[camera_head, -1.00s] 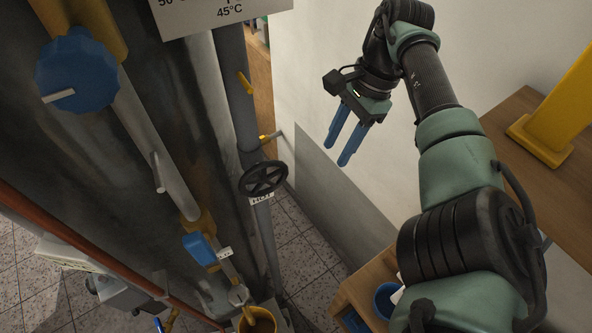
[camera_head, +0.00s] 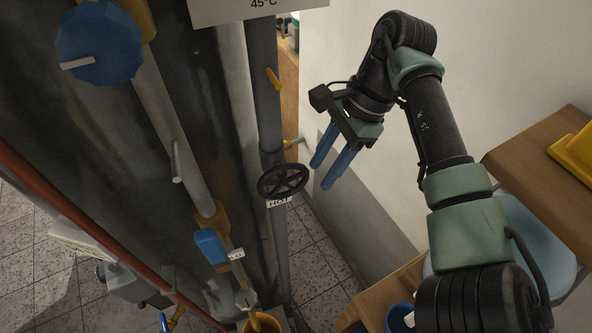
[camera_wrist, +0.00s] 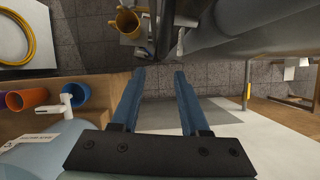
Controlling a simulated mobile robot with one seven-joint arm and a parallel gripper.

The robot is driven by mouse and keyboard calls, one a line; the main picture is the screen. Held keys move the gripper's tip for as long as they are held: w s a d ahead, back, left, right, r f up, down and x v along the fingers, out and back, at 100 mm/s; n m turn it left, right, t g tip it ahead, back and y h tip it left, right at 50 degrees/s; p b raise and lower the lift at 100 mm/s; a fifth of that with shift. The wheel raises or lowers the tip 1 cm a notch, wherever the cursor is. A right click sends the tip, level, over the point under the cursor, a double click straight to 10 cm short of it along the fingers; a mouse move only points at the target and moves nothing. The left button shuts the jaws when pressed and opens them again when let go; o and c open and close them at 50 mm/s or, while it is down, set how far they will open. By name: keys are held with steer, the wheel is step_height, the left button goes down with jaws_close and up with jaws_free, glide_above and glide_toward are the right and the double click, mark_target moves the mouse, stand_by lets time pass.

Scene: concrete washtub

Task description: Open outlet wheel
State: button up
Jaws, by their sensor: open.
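A black spoked handwheel (camera_head: 283,181) sits on a grey vertical pipe, with a white "HOT" label partly hidden under it. A large blue round knob (camera_head: 99,43) is on the tank pipework at the upper left. A smaller blue valve handle (camera_head: 211,247) is lower down, above a yellow bucket. Which of these is the outlet wheel is not labelled in view. My gripper (camera_head: 320,177) is open and empty, its blue fingers pointing down just right of the black handwheel, apparently apart from it. In the wrist view the fingers (camera_wrist: 160,72) have nothing between them.
The dark tank (camera_head: 120,150) fills the left, with a red-brown pipe (camera_head: 85,240) across it. A white wall (camera_head: 350,50) stands behind my gripper. A wooden bench (camera_head: 545,170) is at the right. A yellow bucket (camera_wrist: 129,24) shows in the wrist view.

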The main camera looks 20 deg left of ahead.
mark_target(303, 165)
steer(key=s+a+p, duration=0.1)
steer(key=s+a, duration=0.2)
steer(key=shift+s+a+r, duration=0.1)
steer(key=shift+r, duration=0.05)
steer(key=shift+s+a+p, duration=0.2)
steer(key=shift+p, duration=0.15)
steer(key=shift+a+f, duration=0.1)
steer(key=shift+f, duration=0.55)
jaws_close()
